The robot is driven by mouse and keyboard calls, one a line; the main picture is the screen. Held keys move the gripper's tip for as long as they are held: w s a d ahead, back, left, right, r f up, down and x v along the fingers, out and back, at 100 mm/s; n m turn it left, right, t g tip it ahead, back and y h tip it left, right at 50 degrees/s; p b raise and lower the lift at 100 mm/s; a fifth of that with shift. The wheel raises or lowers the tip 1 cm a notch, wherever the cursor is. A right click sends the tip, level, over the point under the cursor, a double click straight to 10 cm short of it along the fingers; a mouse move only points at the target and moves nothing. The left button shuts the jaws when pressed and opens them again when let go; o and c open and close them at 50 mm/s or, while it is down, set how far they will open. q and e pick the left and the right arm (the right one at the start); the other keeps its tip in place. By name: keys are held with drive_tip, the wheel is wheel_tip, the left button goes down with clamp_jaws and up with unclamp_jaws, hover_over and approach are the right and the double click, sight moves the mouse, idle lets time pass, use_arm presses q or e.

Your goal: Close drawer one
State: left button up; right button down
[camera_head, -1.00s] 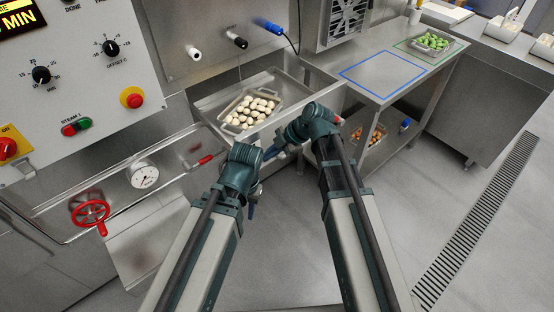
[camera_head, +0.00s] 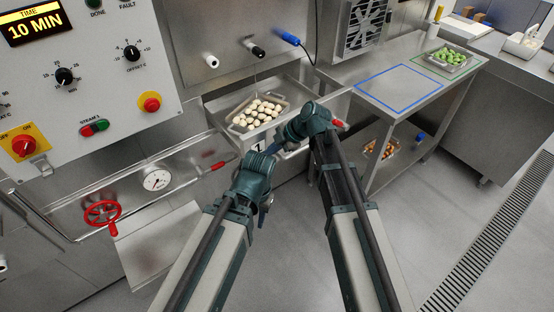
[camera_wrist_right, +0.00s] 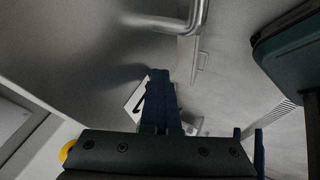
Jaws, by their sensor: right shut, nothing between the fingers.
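Drawer one (camera_head: 212,112) is a steel drawer standing open below the panel. A "1" label shows on its front, and a tray of pale filled pasta (camera_head: 257,113) lies in it. My right gripper (camera_head: 278,146) is at the drawer's front, its tips largely hidden by my wrist. In the right wrist view its fingers (camera_wrist_right: 160,98) are together and empty, beside a numbered label and below a bent steel handle (camera_wrist_right: 190,22). Contact with the drawer cannot be told. My left gripper (camera_head: 266,202) hangs lower, left of the right arm; its fingers are mostly hidden.
A control panel (camera_head: 125,80) with knobs is at the left. Below are a gauge (camera_head: 157,180) and a red handwheel (camera_head: 102,212). A steel table (camera_head: 400,92) with a tray of green pasta (camera_head: 448,57) stands right of the drawer. The floor at the right is clear.

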drive_tip(key=w+a, duration=0.5)
drive_tip(key=w, duration=0.2)
drive_tip(key=w+a, duration=0.5)
drive_tip(key=w, duration=0.2)
drive_tip(key=w+a, duration=0.6)
drive_tip(key=w, duration=0.2)
drive_tip(key=shift+w+a, duration=0.15)
drive_tip(key=shift+w, duration=0.15)
drive_tip(key=shift+r, duration=0.1)
